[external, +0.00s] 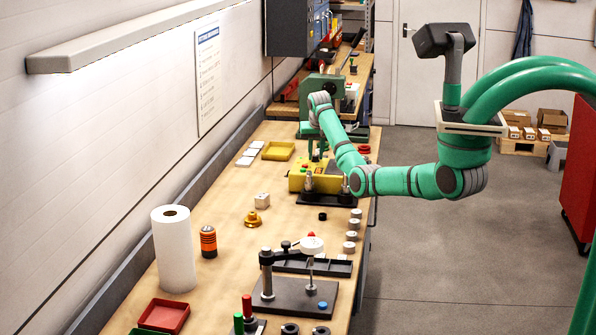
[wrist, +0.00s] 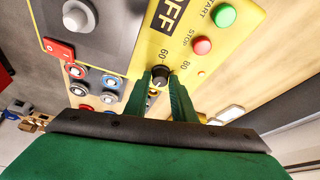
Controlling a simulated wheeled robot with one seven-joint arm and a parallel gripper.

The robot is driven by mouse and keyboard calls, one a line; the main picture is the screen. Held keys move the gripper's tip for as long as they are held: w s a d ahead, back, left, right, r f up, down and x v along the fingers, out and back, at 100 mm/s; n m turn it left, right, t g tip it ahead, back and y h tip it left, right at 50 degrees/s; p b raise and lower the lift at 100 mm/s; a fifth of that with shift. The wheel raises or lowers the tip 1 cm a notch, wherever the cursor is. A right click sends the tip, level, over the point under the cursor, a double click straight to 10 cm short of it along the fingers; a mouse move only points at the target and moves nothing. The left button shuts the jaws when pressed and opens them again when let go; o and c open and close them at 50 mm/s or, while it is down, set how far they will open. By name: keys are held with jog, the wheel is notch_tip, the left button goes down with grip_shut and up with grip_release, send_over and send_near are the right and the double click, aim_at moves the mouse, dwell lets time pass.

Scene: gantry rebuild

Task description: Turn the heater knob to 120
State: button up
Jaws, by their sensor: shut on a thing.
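The heater is a yellow control box (external: 299,180) on the workbench in the external view. Its yellow panel (wrist: 135,45) fills the upper middle of the wrist view. A small dark round knob (wrist: 159,73) sits on the panel, with the printed marks OFF, 60 and 80 near it. My gripper (wrist: 161,82) has its two green fingers on either side of the knob and is shut on it. In the external view my arm reaches down to the box from above. The 120 mark cannot be seen, and I cannot tell where the knob points.
A green button (wrist: 224,15) and a red button (wrist: 202,45) sit right of the knob. A red switch (wrist: 58,49) and several round sockets (wrist: 80,88) are to its left. In the external view, a clamp stand (external: 267,275) and paper roll (external: 173,250) stand nearer the camera.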

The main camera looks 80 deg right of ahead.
jog(key=shift+f+m+g, duration=0.1)
jog(key=shift+m+g, duration=0.2)
jog(key=shift+m, duration=0.3)
jog(key=o, duration=1)
jog(key=v, duration=1.1)
jog(key=shift+w, duration=0.1)
jog(key=shift+f, duration=0.1)
